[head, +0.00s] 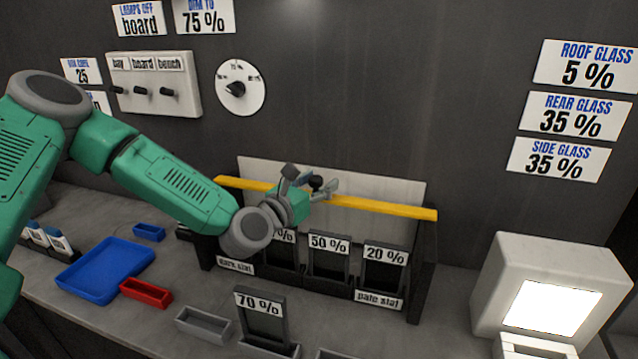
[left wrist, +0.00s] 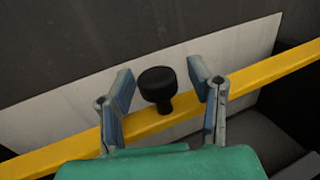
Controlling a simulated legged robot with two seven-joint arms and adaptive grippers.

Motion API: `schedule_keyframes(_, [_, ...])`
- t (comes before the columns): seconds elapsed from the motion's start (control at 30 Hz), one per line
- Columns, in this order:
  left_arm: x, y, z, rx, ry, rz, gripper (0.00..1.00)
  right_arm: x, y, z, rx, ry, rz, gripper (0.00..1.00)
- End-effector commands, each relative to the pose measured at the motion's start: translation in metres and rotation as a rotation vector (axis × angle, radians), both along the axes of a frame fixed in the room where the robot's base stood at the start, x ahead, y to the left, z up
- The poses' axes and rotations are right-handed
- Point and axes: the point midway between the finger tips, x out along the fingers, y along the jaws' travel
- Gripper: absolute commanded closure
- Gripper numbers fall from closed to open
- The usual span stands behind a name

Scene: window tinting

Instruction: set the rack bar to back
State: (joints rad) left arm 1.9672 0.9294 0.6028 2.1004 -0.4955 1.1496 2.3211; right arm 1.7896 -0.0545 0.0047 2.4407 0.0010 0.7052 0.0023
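The rack bar (head: 390,208) is a yellow bar running across the top of the dark rack (head: 422,262), in front of a pale board. A black knob (head: 316,182) stands up from the bar. My left gripper (head: 312,186) is at the bar, around the knob. In the left wrist view the two fingers (left wrist: 166,92) are apart, one on each side of the black knob (left wrist: 157,84), with visible gaps. The yellow bar (left wrist: 262,84) passes behind the fingers there. My right gripper is not in view.
The rack holds dark panels labelled 50 % (head: 328,246) and 20 % (head: 385,255). A 70 % panel (head: 260,305) stands in front. A blue tray (head: 105,270) and red tray (head: 146,291) lie left. A white box with a lit face (head: 548,306) stands right.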

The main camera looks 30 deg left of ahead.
Motion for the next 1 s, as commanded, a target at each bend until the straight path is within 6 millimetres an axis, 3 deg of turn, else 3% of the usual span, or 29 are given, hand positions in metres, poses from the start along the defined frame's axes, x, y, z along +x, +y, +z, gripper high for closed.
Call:
schedule_keyframes(0.23, [-0.017, 0.004, -0.002, -0.005, 0.004, 0.002, 0.53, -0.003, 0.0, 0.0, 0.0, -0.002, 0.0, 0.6])
schedule_keyframes(0.5, [-0.073, 0.008, -0.002, -0.005, 0.004, 0.002, 0.53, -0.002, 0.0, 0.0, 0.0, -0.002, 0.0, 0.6])
schedule_keyframes(0.7, [-0.104, 0.009, -0.003, -0.002, 0.003, 0.001, 0.53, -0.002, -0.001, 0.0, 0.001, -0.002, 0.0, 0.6])
schedule_keyframes(1.0, [-0.116, 0.009, -0.002, 0.0, 0.002, -0.001, 0.53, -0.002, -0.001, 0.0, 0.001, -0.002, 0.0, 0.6])
